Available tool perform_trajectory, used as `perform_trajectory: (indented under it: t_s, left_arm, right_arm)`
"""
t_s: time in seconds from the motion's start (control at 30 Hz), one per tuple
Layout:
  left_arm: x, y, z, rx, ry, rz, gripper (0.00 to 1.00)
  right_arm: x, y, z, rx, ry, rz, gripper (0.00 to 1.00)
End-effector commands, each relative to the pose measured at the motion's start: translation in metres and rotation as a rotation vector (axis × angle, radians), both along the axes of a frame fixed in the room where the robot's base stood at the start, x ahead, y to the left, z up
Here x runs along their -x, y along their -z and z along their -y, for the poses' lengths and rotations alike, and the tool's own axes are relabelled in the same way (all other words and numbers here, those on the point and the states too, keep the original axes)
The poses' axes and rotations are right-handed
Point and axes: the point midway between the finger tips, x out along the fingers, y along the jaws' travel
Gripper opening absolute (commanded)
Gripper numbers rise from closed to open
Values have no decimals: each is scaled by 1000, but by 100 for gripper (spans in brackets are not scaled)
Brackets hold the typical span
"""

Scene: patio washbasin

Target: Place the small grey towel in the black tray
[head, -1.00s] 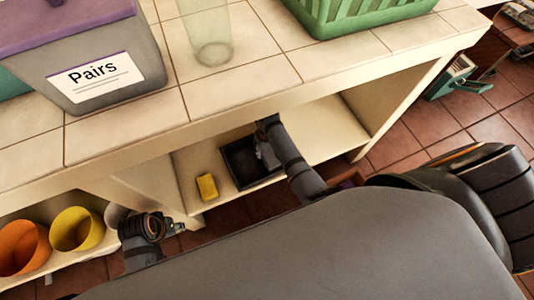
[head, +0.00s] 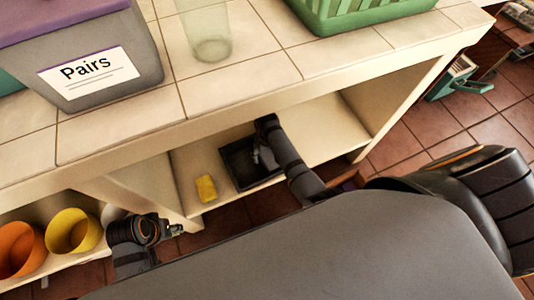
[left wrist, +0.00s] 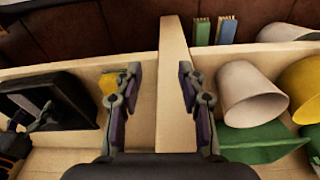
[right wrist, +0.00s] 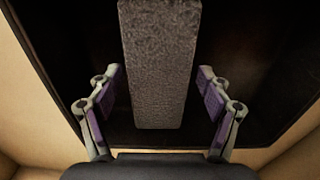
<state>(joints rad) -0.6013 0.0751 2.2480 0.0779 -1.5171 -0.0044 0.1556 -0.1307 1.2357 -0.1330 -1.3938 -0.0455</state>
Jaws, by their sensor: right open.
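The small grey towel (right wrist: 158,70) shows in the right wrist view as a textured grey strip over the black tray's floor. My right gripper (right wrist: 160,95) is open, with one finger on each side of the towel and a gap at both. The black tray (head: 236,176) stands on the lower shelf; its dark wall also shows in the left wrist view (left wrist: 75,88). My right arm hides part of the tray in the head view. My left gripper (left wrist: 185,75) is open and empty, before the shelf's upright divider.
A yellow sponge (head: 206,188) lies left of the tray. Orange (head: 20,250) and yellow (head: 75,230) cups stand at the lower left. The counter overhead holds a "Pairs" bin (head: 95,65), a clear cup (head: 208,35) and a green basket (head: 360,15). Shelf right of the tray is clear.

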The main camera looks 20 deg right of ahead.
Motion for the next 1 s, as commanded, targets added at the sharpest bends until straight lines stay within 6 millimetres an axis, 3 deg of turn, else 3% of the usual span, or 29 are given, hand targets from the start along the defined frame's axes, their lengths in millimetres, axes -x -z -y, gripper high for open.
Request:
perform_trajectory:
  t_s: [0.17, 0.47, 0.7, 1.0]
  left_arm:
    - [-1, 0, -1, -4, -2, -3, 40]
    - [-5, 71, -18, -36, -24, -9, 40]
    - [6, 121, -31, -58, -31, 2, 40]
    - [13, 142, -36, -66, -32, 9, 40]
  right_arm:
    - [0, -10, 0, 0, 0, 1, 78]
    - [-1, -68, -1, -1, 1, 3, 78]
    - [0, -108, 0, 0, 0, 1, 78]
    - [0, -123, -1, 0, 0, 0, 78]
